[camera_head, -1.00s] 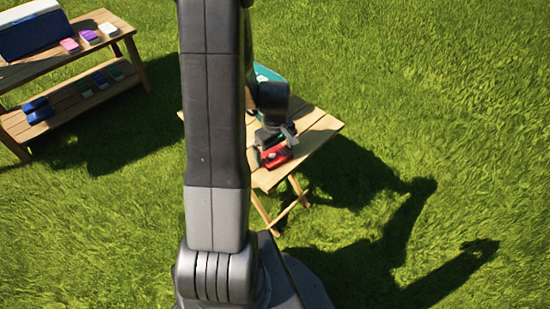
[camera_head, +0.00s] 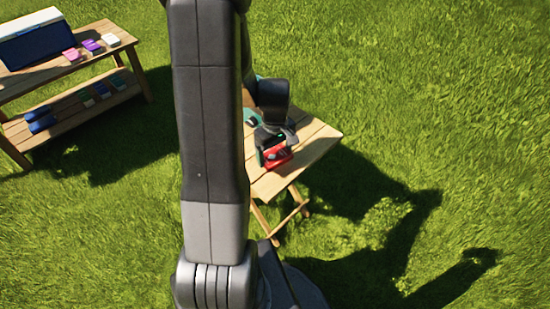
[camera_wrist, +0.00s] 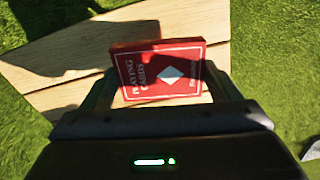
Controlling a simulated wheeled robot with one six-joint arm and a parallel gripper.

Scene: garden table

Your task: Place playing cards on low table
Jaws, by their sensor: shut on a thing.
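In the head view the red box (camera_head: 279,157) shows below my gripper (camera_head: 272,150), over the near part of the low table (camera_head: 315,146). This is a small slatted wooden table with crossed legs; its slats (camera_wrist: 75,60) also show beneath the box in the wrist view. I cannot tell whether the box touches the tabletop.
A teal thing (camera_head: 250,115) lies at the back of the low table, mostly hidden by my arm. A two-tier wooden bench (camera_head: 118,38) at upper left bears a blue and white cooler (camera_head: 38,42) and several small boxes, with blue shoes (camera_head: 40,118) below. Grass surrounds both.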

